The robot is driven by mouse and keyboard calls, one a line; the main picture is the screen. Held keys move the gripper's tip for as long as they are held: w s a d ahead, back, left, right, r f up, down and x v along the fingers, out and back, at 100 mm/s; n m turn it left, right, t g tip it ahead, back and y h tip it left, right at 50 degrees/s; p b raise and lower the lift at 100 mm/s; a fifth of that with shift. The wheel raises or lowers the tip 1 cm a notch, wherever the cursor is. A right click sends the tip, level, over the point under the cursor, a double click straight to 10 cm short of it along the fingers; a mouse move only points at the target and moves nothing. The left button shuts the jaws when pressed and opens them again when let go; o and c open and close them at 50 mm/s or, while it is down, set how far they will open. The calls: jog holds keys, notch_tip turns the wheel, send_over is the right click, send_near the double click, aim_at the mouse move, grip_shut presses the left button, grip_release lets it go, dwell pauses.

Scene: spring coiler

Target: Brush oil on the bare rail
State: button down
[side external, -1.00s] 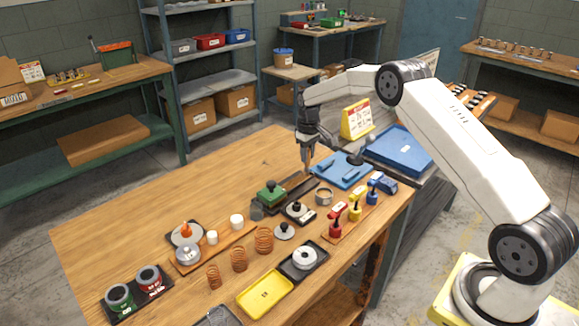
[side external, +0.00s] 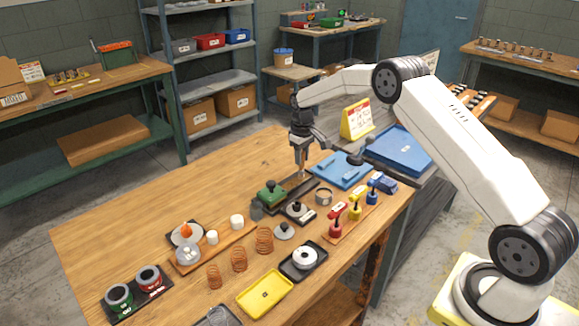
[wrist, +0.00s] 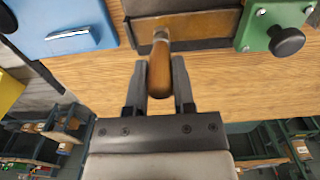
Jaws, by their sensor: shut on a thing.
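My gripper (wrist: 159,85) is shut on the wooden handle of a brush (wrist: 160,68). The brush's metal ferrule points at the rail (wrist: 200,25), and its bristles are hard to make out. The rail is a dark strip with a brownish band along its face, and I cannot tell whether the brush touches it. A green block with a black knob (wrist: 264,27) sits at one end of the rail. In the side view my gripper (side external: 301,172) points down over the dark rail (side external: 293,194), behind and right of the green block (side external: 270,193).
A blue tray (side external: 340,170) lies right of the rail. Copper springs (side external: 264,240) stand farther left. The back left of the table is clear.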

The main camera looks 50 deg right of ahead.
jog(key=shift+a, duration=0.5)
jog(key=shift+a, duration=0.15)
jog(key=shift+a+f, duration=0.15)
jog(key=shift+a, duration=0.55)
jog(key=shift+a, duration=0.15)
jog(key=shift+s+a, duration=0.1)
jog(key=shift+a, duration=0.7)
jog(key=shift+a, duration=0.2)
jog(key=shift+a, duration=0.65)
jog(key=shift+a, duration=0.15)
jog(key=shift+a, duration=0.75)
